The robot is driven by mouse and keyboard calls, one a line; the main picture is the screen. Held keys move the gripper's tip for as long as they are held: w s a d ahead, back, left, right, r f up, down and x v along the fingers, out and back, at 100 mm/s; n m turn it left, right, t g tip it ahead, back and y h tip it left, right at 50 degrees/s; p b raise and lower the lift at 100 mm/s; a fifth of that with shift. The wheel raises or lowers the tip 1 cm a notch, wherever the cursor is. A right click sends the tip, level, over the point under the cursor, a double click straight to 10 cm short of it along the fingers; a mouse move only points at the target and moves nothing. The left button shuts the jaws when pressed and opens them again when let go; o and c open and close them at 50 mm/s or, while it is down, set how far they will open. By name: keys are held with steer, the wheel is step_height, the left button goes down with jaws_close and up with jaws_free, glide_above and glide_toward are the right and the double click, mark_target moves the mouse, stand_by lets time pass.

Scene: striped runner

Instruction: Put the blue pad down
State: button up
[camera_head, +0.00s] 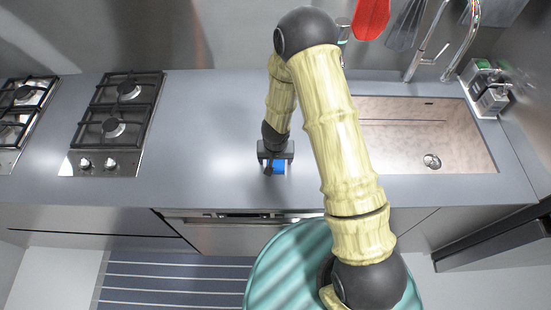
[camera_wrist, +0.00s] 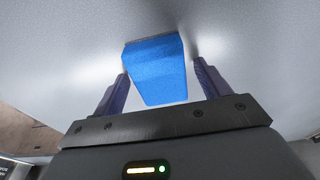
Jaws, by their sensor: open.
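The blue pad (camera_head: 279,167) is at the grey counter (camera_head: 215,125), near its front edge, left of the sink. In the wrist view the blue pad (camera_wrist: 157,70) stands between the two fingers of my gripper (camera_wrist: 158,88), its far end against or very close to the counter surface. My gripper (camera_head: 276,168) is open around the pad, with a finger on each side. A narrow gap shows at the right finger; the left finger is close to the pad's edge. In the head view my gripper hides part of the pad.
A sink (camera_head: 425,135) with a tap (camera_head: 428,45) lies to the right. Gas hobs (camera_head: 115,125) are at the left. A small rack of bottles (camera_head: 487,90) stands at the back right. The counter between hob and gripper is clear. A striped runner (camera_head: 170,283) lies on the floor.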

step_height(320, 180, up, 12)
steer(key=s+p, duration=0.1)
steer(key=p, duration=0.3)
steer(key=shift+s, duration=0.4)
step_height(320, 180, up, 11)
steer(key=y, duration=0.1)
glide_above(276, 165)
steer(key=s+d, duration=0.3)
steer(key=d, duration=0.3)
steer(key=s+d+r+h, duration=0.1)
steer(key=s+d+r, duration=0.6)
steer(key=d+r, duration=0.1)
step_height(276, 165, down, 7)
steer(key=b, duration=0.6)
steer(key=shift+s+a+r+t, duration=0.15)
steer(key=shift+a+t, duration=0.1)
steer(key=shift+t, duration=0.15)
